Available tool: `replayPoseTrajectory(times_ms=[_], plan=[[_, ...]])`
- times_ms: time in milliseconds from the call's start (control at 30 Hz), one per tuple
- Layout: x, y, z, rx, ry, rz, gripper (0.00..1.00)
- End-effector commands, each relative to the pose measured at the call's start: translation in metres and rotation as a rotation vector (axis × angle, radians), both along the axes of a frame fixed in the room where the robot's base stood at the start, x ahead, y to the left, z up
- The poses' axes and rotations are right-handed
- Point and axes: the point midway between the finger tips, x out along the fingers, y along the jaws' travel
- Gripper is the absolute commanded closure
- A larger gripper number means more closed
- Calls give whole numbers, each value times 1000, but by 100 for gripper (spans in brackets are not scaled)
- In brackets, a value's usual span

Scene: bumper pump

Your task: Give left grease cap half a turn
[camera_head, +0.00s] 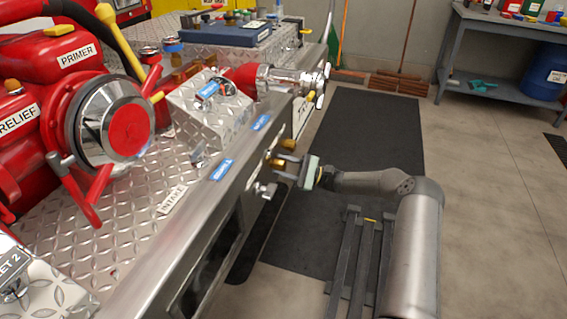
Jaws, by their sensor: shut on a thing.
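Two small brass-yellow grease caps stick out from the bumper's metal front face. The nearer, left one (278,163) sits at my gripper (280,167). My gripper reaches in from the right, with one finger above this cap and one below it, shut on it. The fingers partly hide the cap, so its turn angle cannot be told. The other grease cap (288,144) is just beyond, farther along the face, and is free.
A silver fitting (266,190) juts from the face just below my gripper. A blue label (222,170) lies on the bumper top edge. The red pump (85,110) stands at left. A dark mat (375,125) covers open floor at right; a grey workbench (495,50) stands behind.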

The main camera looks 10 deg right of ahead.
Motion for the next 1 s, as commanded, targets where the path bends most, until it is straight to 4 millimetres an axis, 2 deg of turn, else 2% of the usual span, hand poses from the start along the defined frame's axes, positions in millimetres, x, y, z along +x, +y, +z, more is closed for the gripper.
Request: replayPoseTrajectory(times_ms=[600,1000], plan=[[-1,0,2,233,502,-1,85],[-2,0,0,311,670,-1,85]])
